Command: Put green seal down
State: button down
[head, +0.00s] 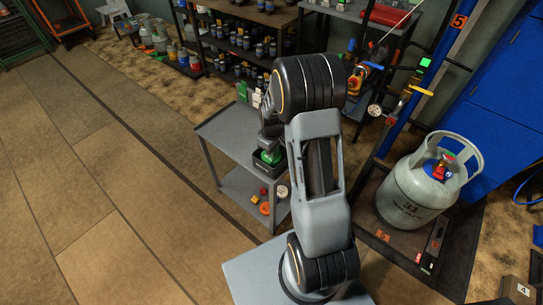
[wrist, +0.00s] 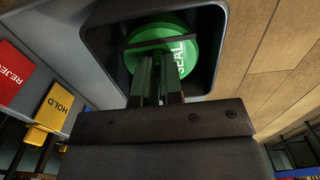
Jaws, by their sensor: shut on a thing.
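The green seal (wrist: 186,58) is a round disc with white lettering. My gripper (wrist: 158,72) is shut on it, with the two fingers close together over the disc's middle. In the wrist view the seal appears within the outline of a dark square tray (wrist: 100,45). In the head view the seal (head: 271,157) shows as a green patch at the dark tray (head: 262,166) on the grey cart. I cannot tell whether the seal touches the tray's floor. My arm hides part of the cart and gripper in the head view.
The grey cart (head: 222,135) has a lower shelf with red, orange and yellow items. Red REJECT (wrist: 14,70) and yellow HOLD (wrist: 55,104) markers lie beside the tray. A grey gas cylinder (head: 412,195) stands on scales to the right. Open floor lies left.

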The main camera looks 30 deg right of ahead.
jog(key=shift+f, duration=1.35)
jog(key=shift+f+b, duration=0.2)
jog(key=shift+b, duration=0.15)
jog(key=c, duration=1.3)
grip_release()
jog(key=shift+o, duration=0.2)
jog(key=shift+r, duration=0.1)
